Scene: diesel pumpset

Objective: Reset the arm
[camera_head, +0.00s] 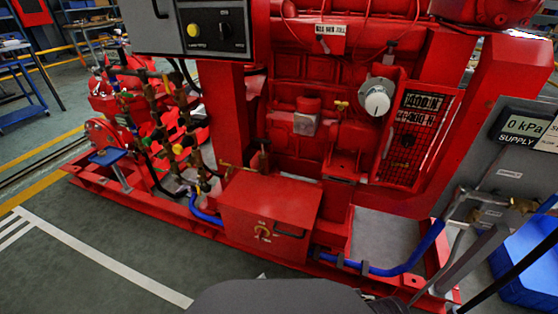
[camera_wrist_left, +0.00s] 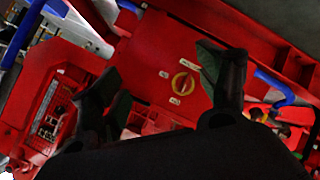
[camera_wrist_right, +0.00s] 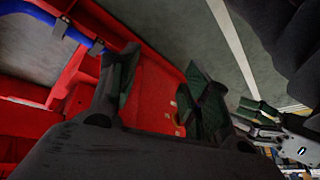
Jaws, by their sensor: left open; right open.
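My left gripper (camera_wrist_left: 155,80) is open and empty in the left wrist view. Beyond its spread fingers is the front of a red box with a round yellow-and-red knob (camera_wrist_left: 182,84). My right gripper (camera_wrist_right: 160,82) is open and empty in the right wrist view. No gripper fingers can be made out in the head view.
A blue hose (camera_head: 400,268) runs along the pumpset's base. A grey supply gauge panel (camera_head: 520,125) and a blue bin (camera_head: 530,262) stand at the right. Valves and pipes (camera_head: 165,120) crowd the left end. Green floor (camera_head: 100,225) is clear at the front left.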

